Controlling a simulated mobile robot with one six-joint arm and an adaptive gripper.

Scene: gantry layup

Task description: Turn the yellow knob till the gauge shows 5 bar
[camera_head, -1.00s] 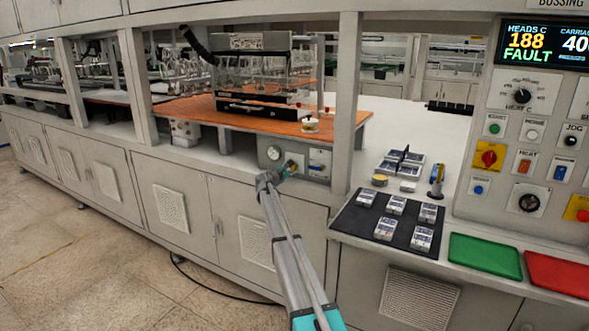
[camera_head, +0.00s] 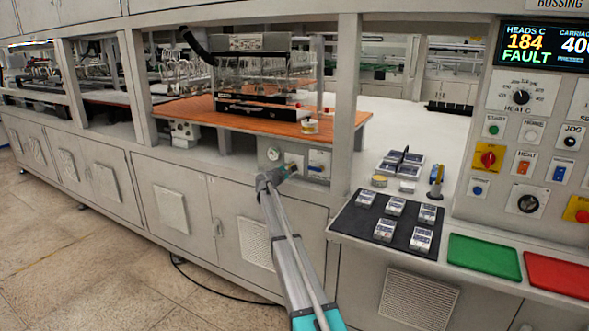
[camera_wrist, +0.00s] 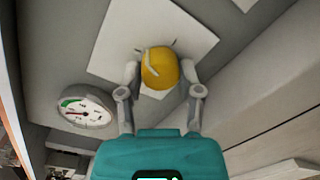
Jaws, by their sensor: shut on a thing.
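The yellow knob (camera_wrist: 160,68) sits on a pale square plate (camera_wrist: 115,45) in the wrist view. A curved pale mark shows on its face. My gripper (camera_wrist: 160,80) has one finger on each side of the knob and is shut on it. The round gauge (camera_wrist: 85,111) is to the left of the knob, with a white dial, a green band and a red needle; its numbers are too small to read. In the head view the gauge (camera_head: 273,154) is on the grey panel under the orange bench, and my gripper (camera_head: 290,170) covers most of the knob.
A second small plate with a dark handle (camera_head: 318,162) is just right of the knob. A frame post (camera_head: 345,110) stands further right. A black mat (camera_head: 375,222) with several small boxes lies on the counter, near green (camera_head: 484,257) and red (camera_head: 560,274) trays.

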